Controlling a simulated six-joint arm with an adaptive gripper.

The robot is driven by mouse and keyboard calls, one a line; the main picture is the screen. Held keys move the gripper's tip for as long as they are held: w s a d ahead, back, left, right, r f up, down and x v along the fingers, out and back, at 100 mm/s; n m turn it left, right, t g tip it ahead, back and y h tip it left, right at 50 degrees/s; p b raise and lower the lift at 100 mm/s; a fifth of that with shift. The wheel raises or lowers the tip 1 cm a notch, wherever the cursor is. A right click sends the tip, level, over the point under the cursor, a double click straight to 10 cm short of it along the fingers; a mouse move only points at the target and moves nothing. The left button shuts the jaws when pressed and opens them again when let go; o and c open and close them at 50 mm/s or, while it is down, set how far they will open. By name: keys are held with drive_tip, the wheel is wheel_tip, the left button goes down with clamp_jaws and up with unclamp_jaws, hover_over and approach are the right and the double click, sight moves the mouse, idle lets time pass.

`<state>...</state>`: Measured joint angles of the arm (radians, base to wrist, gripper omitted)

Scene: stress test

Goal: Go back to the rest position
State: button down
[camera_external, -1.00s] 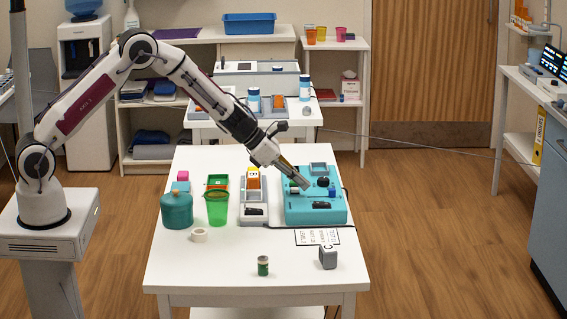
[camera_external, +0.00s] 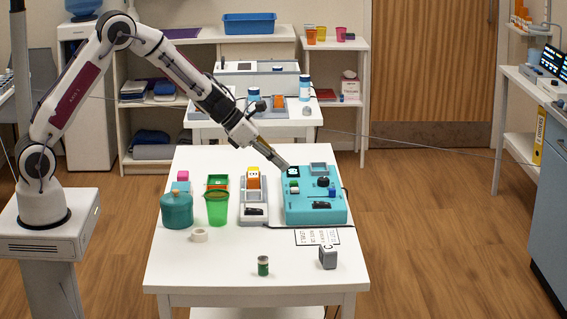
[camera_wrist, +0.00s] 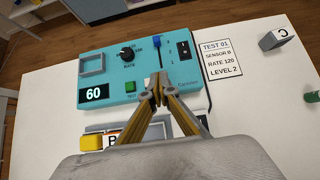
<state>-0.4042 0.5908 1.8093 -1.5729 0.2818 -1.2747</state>
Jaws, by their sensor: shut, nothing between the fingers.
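My gripper (camera_external: 284,165) is shut and empty, above the far left part of a teal control box. In the wrist view its fingertips (camera_wrist: 156,88) meet in front of the box. The teal box (camera_external: 314,212) sits on the right half of the white table (camera_external: 205,270). In the wrist view the box (camera_wrist: 125,64) shows a display (camera_wrist: 95,93) reading 60, a green button (camera_wrist: 130,86), a black knob (camera_wrist: 127,53) and a blue slider knob (camera_wrist: 157,43). The fingers hide part of its near edge. I cannot tell the exact gap between fingertips and box.
Left of the box stand a grey holder (camera_external: 254,213) with a yellow-topped block, a green cup (camera_external: 217,208) and a teal jar (camera_external: 176,210). A tape roll (camera_external: 199,235), a small green jar (camera_external: 263,266) and a grey block (camera_external: 328,257) lie nearer. A printed card (camera_wrist: 221,59) lies beside the box.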

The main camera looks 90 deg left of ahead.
idle(0.6)
drive_tip(key=s+d+r+m+g+h, duration=0.2)
drive_tip(key=s+d+m, duration=0.6)
drive_tip(key=m, duration=0.2)
drive_tip(key=s+d+r+m+g+h, duration=0.2)
drive_tip(key=s+d+m, duration=0.5)
drive_tip(key=s+m, duration=0.25)
drive_tip(key=s+d+r+m+y, duration=0.1)
drive_tip(key=s+r+m, duration=0.3)
drive_tip(key=s, duration=0.4)
drive_tip(key=s+d+r+m+y, duration=0.1)
drive_tip(key=s+d+r+m, duration=0.1)
drive_tip(key=s+r+m, duration=0.2)
drive_tip(key=s+d+r+m+y, duration=0.2)
drive_tip(key=s+r+m, duration=0.2)
drive_tip(key=s+m, duration=0.4)
drive_tip(key=shift+s+t, duration=0.3)
drive_tip(key=shift+s, duration=2.5)
drive_tip(key=shift+r+m, duration=0.1)
drive_tip(key=shift+m, duration=0.15)
